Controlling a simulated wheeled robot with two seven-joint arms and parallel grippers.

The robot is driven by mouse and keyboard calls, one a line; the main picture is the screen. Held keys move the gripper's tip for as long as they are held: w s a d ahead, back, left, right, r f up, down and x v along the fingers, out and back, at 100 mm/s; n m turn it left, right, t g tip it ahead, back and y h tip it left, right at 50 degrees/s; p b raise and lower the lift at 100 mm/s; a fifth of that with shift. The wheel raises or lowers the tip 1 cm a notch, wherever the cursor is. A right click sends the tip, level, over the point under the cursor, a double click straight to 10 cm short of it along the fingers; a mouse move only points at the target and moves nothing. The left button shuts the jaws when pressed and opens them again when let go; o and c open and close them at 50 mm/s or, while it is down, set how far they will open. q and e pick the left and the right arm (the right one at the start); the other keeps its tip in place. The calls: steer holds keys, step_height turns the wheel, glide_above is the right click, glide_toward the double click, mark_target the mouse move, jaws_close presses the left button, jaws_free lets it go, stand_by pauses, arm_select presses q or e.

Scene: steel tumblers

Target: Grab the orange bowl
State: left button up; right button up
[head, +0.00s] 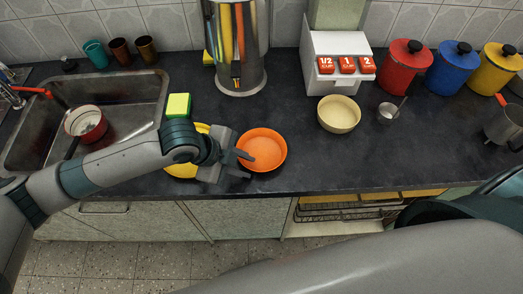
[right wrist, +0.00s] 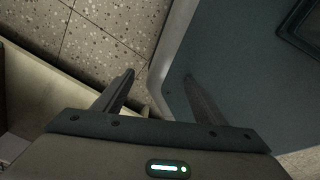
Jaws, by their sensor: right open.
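The orange bowl (head: 264,148) sits upright on the dark countertop, in the middle of the head view. My left gripper (head: 249,167) is at the bowl's lower left side. Its fingers look spread apart, with the upper finger overlapping the bowl's left rim in the picture. I cannot tell whether it touches the bowl, and nothing shows held in it. My right gripper (right wrist: 159,77) shows in the right wrist view with its fingers apart and empty, over the floor and a dark grey-blue surface.
A yellow dish (head: 182,170) is partly hidden behind my left arm. A cream bowl (head: 339,116) and a small steel cup (head: 387,112) stand to the right. A steel utensil holder (head: 238,75) stands behind. The sink (head: 140,92) is at the left. The counter's front edge (head: 330,193) is close.

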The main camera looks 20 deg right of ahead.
arm_select(q)
steer(key=shift+c, duration=0.4)
arm_select(e)
steer(key=shift+w+a, duration=0.15)
steer(key=shift+w, duration=0.4)
arm_select(q)
steer(key=c, duration=0.5)
jaws_close()
arm_select(e)
steer(key=shift+a, duration=0.25)
steer(key=shift+s, duration=0.2)
